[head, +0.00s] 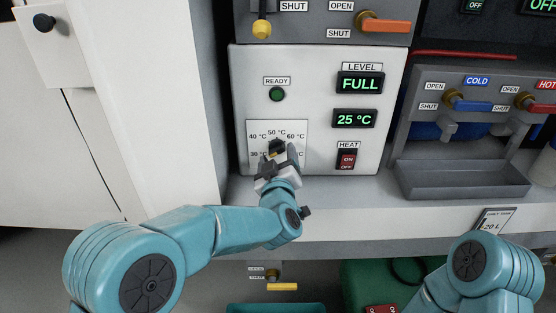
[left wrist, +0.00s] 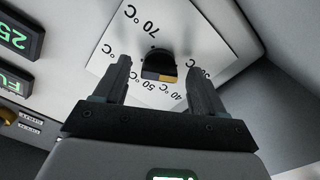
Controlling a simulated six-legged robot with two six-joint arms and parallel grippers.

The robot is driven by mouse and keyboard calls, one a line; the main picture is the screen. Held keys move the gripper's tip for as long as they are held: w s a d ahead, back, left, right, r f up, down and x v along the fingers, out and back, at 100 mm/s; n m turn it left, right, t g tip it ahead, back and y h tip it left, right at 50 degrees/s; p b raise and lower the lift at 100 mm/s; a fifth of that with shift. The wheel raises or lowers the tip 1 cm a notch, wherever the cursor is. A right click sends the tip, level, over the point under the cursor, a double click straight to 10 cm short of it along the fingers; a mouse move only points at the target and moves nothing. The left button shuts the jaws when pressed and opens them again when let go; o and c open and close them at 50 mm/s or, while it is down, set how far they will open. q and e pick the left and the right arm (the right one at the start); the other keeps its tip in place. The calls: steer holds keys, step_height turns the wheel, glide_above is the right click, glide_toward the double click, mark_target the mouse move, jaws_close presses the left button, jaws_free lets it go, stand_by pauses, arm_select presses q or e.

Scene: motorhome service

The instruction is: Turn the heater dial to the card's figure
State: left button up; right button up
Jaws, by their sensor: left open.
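The heater dial is a dark knob with a yellow mark, on a white scale plate with °C figures (head: 291,128). In the left wrist view the dial (left wrist: 158,62) sits between the two fingers, with its yellow mark on the side of the 50 °C and 40 °C labels. My left gripper (left wrist: 157,72) is open, one finger on each side of the dial; I cannot tell whether they touch it. In the head view the left gripper (head: 278,158) covers the lower part of the plate. My right gripper is out of view.
The heater panel (head: 315,80) shows FULL, 25 °C, a dark green READY lamp (head: 277,94) and a red HEAT switch (head: 347,160). To the right are blue and red tap levers over a grey tray (head: 460,181). A small card (head: 493,221) ending in 20 L is on the shelf edge.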

arm_select(q)
steer(key=c, duration=1.1)
steer(key=shift+o, duration=0.2)
